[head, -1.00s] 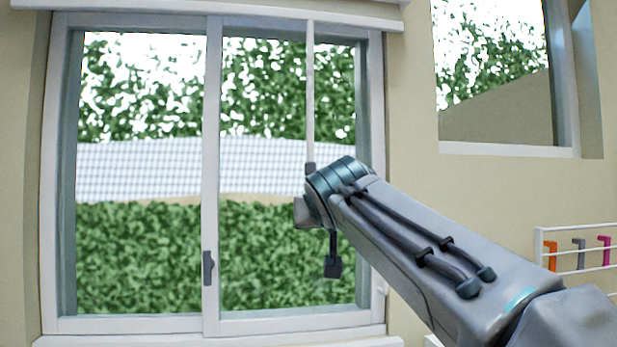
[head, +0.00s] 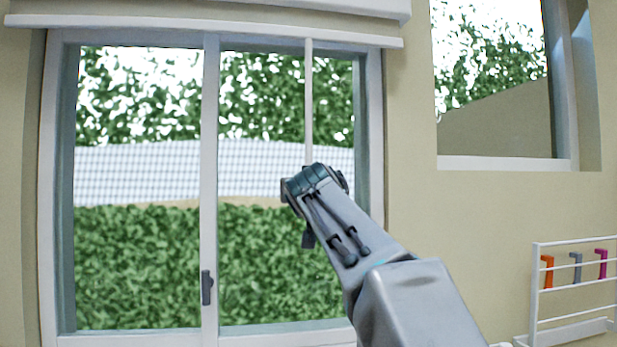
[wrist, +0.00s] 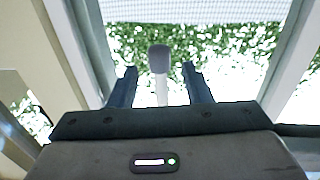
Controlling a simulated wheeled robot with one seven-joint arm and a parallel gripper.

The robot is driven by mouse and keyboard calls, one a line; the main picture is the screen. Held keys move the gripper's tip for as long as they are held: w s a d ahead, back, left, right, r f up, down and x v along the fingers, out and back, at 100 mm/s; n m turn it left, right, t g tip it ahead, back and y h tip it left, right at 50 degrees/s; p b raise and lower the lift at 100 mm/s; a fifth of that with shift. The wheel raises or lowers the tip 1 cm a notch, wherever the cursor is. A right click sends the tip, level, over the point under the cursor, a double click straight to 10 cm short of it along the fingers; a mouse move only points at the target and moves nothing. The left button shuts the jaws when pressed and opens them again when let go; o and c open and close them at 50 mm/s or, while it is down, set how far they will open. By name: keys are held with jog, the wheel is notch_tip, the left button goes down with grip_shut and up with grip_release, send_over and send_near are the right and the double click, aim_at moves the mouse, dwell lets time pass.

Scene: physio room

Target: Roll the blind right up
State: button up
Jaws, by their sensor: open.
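The blind is gathered at the top of the window, where its pale housing (head: 200,8) and a long pale bar (head: 200,31) show in the head view. A thin pale rod (head: 309,100) hangs in front of the right pane, its lower part hidden behind my arm. In the wrist view the rod (wrist: 162,92) ends in a grey knob (wrist: 159,58). My gripper (wrist: 157,72) is open, its two dark fingers on either side of the rod near the knob, with gaps on both sides. In the head view my arm mostly hides the gripper.
The sliding window has a middle post (head: 210,150) with a dark handle (head: 207,288). A second window (head: 495,90) is at the upper right. A white wall rack (head: 575,262) with coloured hooks stands at the lower right. The wall between is bare.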

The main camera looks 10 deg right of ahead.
jog(key=w+p, duration=0.1)
jog(key=w, duration=0.1)
jog(key=w+p, duration=0.1)
jog(key=w, duration=0.1)
jog(key=shift+w+d+r+p, duration=0.1)
jog(key=shift+d+r+p, duration=0.05)
jog(key=shift+d+p, duration=0.2)
jog(key=shift+w, duration=0.45)
jog(key=shift+c, duration=0.4)
grip_shut()
